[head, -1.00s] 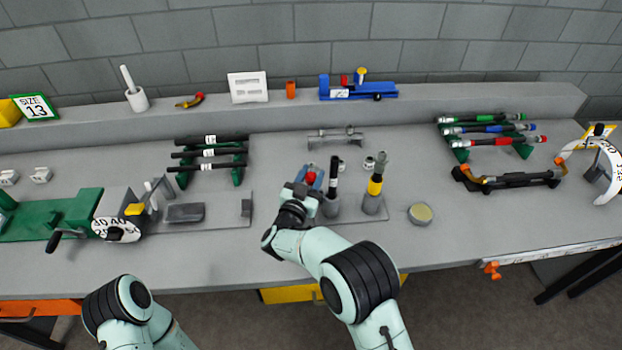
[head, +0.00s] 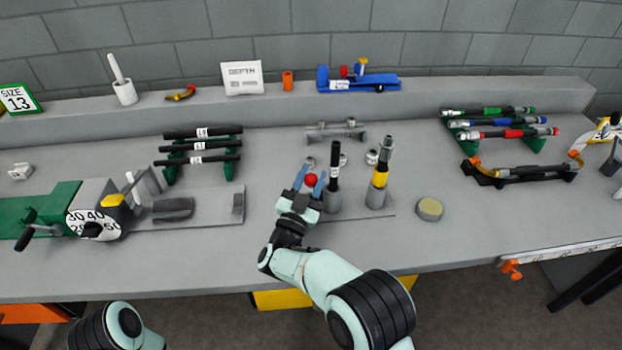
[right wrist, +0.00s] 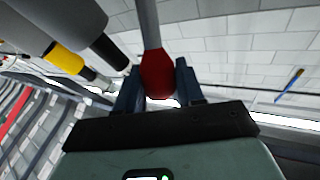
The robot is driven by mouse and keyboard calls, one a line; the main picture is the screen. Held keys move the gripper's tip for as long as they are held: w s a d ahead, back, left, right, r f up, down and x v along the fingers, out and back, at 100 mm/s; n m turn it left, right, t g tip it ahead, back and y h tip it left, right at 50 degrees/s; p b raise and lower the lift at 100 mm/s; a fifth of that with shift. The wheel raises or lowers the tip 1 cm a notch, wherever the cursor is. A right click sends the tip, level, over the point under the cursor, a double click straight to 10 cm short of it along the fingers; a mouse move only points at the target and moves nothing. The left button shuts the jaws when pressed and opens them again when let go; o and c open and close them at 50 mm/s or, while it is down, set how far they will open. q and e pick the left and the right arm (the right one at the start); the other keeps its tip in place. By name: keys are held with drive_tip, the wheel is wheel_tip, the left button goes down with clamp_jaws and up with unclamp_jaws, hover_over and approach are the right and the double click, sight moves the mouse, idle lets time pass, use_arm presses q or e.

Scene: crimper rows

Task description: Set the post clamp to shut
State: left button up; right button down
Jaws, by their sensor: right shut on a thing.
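The post clamp's red lever knob (head: 311,180) sits in front of a grey post (head: 333,203) that holds an upright black rod (head: 334,165). My right gripper (head: 309,184) reaches the knob with its blue fingers on either side. In the right wrist view the red knob (right wrist: 158,76) lies between the fingers (right wrist: 157,90), with a grey lever rod (right wrist: 149,25) running up from it. The gripper is shut on the knob. The clamp's jaw is not clearly visible. My left arm shows at the bottom left, its gripper out of frame.
A second post (head: 376,199) with a yellow-banded rod (head: 380,178) stands close on the right. A round tin (head: 429,209) lies farther right. A green dial machine (head: 60,208) and a rack of black rods (head: 203,147) are on the left.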

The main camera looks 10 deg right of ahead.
drive_tip(key=c, duration=0.8)
unclamp_jaws()
drive_tip(key=shift+s+a+f, duration=0.2)
drive_tip(key=shift+s, duration=0.1)
drive_tip(key=s+a, duration=0.2)
drive_tip(key=s, duration=0.2)
drive_tip(key=s+a, duration=0.2)
drive_tip(key=s, duration=0.2)
drive_tip(key=s+a, duration=0.2)
drive_tip(key=s, duration=0.2)
drive_tip(key=shift+s+a+f, duration=0.25)
drive_tip(key=shift+a+f, duration=0.05)
